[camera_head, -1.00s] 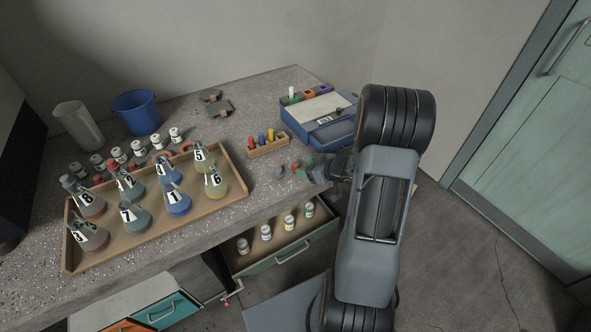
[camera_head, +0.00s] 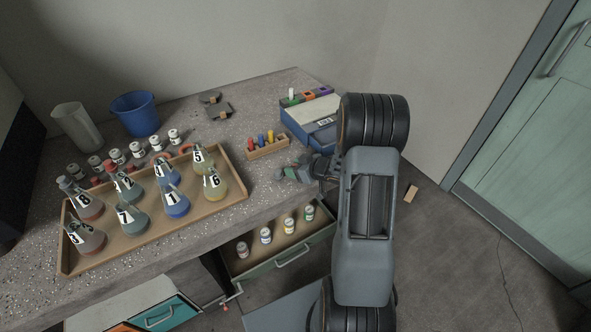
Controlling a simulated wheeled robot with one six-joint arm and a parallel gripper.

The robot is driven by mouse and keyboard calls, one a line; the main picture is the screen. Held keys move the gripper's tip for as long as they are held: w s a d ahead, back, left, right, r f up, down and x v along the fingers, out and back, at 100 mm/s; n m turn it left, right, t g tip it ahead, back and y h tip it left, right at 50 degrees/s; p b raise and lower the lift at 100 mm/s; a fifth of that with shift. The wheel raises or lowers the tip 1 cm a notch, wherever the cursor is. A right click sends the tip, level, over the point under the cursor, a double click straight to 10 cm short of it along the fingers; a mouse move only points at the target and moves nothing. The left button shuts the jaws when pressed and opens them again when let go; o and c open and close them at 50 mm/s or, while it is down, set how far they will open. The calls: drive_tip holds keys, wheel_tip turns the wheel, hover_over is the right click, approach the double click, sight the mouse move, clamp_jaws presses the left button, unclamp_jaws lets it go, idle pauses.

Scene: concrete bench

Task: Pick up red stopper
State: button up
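My gripper (camera_head: 292,173) is low over the right part of the bench, in front of the coloured-peg rack. Its fingers are small and dark, and I cannot tell whether they are open or shut. In this spot small greenish and reddish pieces are partly hidden by the gripper. I cannot tell for certain which one is the red stopper, or whether the gripper touches it. Small red pieces also show behind the tray (camera_head: 227,206), among the white-labelled bottles (camera_head: 117,156) and flasks, but they are too small to identify.
The tray holds several numbered flasks (camera_head: 177,202). A wooden rack (camera_head: 268,149) with coloured pegs and a blue box (camera_head: 300,128) stand behind my gripper. A blue bucket (camera_head: 137,113) and a clear beaker (camera_head: 77,127) are at the back left. An open drawer (camera_head: 289,262) with bottles juts out below.

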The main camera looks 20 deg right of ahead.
drive_tip(key=c, duration=0.6)
drive_tip(key=shift+r, duration=0.15)
drive_tip(key=shift+c, duration=0.2)
